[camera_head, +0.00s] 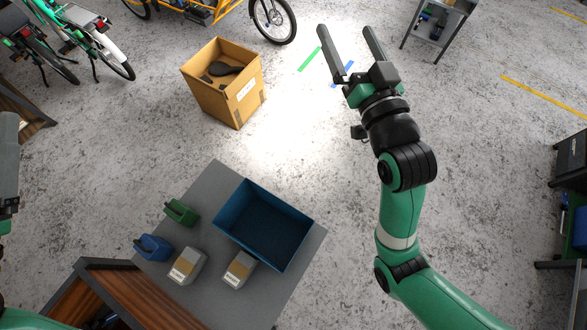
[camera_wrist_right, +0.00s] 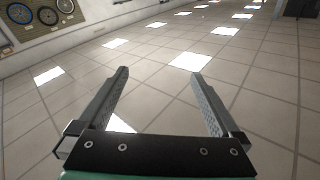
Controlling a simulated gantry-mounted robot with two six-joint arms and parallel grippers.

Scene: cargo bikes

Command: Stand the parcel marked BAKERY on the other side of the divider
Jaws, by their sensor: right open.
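Two grey-and-tan parcels with white labels stand on the grey table (camera_head: 215,175): one on the left (camera_head: 187,266) and one on the right (camera_head: 239,269), beside the blue bin. The lettering is too small to read, so I cannot tell which is BAKERY. A wooden box with a dark rim (camera_head: 95,262) is at the lower left; I cannot make out a divider in it. My right gripper (camera_head: 346,30) is open and empty, far from the parcels; its spread fingers also show in the right wrist view (camera_wrist_right: 160,73). My left gripper (camera_head: 8,160) is cut off at the left edge.
A cardboard box (camera_head: 235,105) holding dark items stands on the floor behind. Bikes stand at the back left. Floor right of the table is clear.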

